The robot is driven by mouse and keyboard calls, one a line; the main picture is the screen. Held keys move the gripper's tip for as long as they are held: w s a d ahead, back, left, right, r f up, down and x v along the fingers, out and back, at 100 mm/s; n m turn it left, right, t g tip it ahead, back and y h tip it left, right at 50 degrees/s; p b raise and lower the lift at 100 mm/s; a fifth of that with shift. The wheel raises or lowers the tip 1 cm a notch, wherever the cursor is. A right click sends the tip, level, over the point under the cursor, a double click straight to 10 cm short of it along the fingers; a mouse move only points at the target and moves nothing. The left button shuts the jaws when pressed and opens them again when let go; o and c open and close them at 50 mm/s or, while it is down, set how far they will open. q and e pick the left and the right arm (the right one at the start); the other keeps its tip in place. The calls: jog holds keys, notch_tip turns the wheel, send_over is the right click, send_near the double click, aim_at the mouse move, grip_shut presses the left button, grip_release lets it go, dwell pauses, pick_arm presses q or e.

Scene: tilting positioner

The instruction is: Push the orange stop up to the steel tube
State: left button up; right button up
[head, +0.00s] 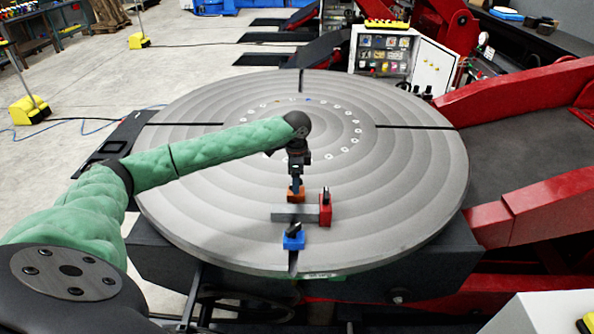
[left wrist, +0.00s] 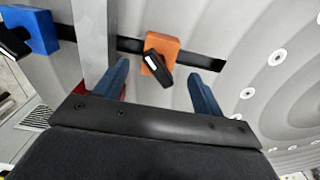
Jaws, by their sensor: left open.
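The orange stop (head: 296,194) sits in a dark slot of the round grey table, and it shows with its black lever in the left wrist view (left wrist: 163,48). The steel tube (head: 290,213) lies across the slot on the near side of the stop. In the left wrist view the tube (left wrist: 90,40) is left of the stop, with a gap between them. My left gripper (head: 296,183) is open above the stop. Its fingers (left wrist: 159,72) are spread, one towards the tube and one on the far side. Whether they touch the stop cannot be told.
A red block (head: 325,209) stands at the tube's right end. A blue stop (head: 293,240) with a black lever sits in the slot on the tube's near side. The round table (head: 210,205) is otherwise clear around them. Red machine arms (head: 530,205) flank it on the right.

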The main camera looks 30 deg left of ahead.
aim_at(295, 196)
pick_arm(q)
jog(key=shift+s+f+p, duration=0.1)
jog(key=shift+f+p, duration=0.75)
jog(key=shift+f, duration=1.7)
pick_arm(e)
jog(key=shift+s+d+f, duration=0.2)
jog(key=shift+s+f, duration=0.05)
jog(key=shift+s, duration=0.5)
jog(key=shift+s+d+f, duration=0.15)
jog(key=shift+s+f, duration=0.05)
jog(key=shift+s, duration=0.5)
jog(key=shift+s+d+f, duration=0.2)
jog(key=shift+s+f, duration=0.05)
jog(key=shift+s, duration=0.5)
pick_arm(q)
jog(key=c, duration=1.5)
